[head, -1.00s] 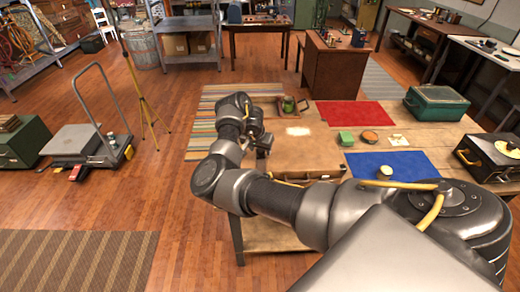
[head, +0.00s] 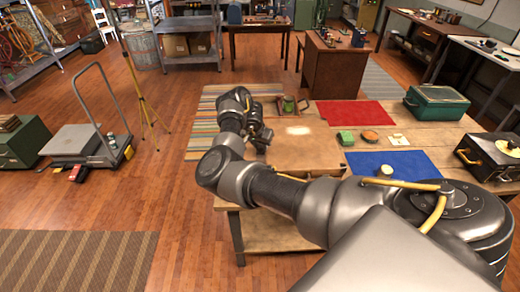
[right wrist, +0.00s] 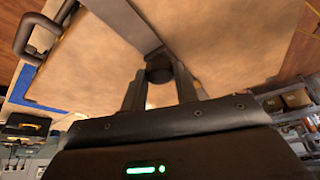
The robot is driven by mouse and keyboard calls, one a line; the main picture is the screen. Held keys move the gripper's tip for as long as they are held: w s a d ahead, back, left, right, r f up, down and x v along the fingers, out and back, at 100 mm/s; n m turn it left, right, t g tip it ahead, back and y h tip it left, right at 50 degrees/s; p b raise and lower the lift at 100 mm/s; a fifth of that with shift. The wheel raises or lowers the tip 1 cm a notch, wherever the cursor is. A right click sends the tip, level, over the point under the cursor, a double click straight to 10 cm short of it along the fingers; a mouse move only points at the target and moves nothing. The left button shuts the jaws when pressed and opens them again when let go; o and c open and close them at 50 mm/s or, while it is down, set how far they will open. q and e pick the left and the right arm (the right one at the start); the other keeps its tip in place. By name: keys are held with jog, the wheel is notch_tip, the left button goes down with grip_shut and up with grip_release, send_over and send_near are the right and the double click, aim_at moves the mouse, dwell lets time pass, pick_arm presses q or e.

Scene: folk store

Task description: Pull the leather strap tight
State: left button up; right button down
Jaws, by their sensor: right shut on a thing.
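A dark, flat strap (right wrist: 125,22) crosses the tan surface of what looks like a case (right wrist: 215,40) in the right wrist view. My right gripper (right wrist: 160,85) is shut on the strap's end, where a dark rounded piece sits between the fingertips. In the head view the right gripper (head: 262,138) is at the left part of the table, and the strap is too small to make out there. The tan case (head: 300,150) lies on the table, partly hidden by my right arm. My left gripper is not in view.
The wooden table (head: 455,135) also bears a red mat (head: 355,113), a blue mat (head: 395,166), a green box (head: 435,102) and a black case (head: 490,157). Open floor lies to the left, with a cart (head: 75,140) and a yellow tripod beyond.

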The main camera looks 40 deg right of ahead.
jog(key=shift+w+d, duration=0.7)
jog(key=shift+w, duration=0.15)
jog(key=shift+r, duration=0.15)
jog(key=c, duration=1.4)
grip_release()
jog(key=shift+c, duration=0.2)
jog(key=o, duration=0.4)
jog(key=shift+a+r, duration=0.15)
jog(key=v, duration=1)
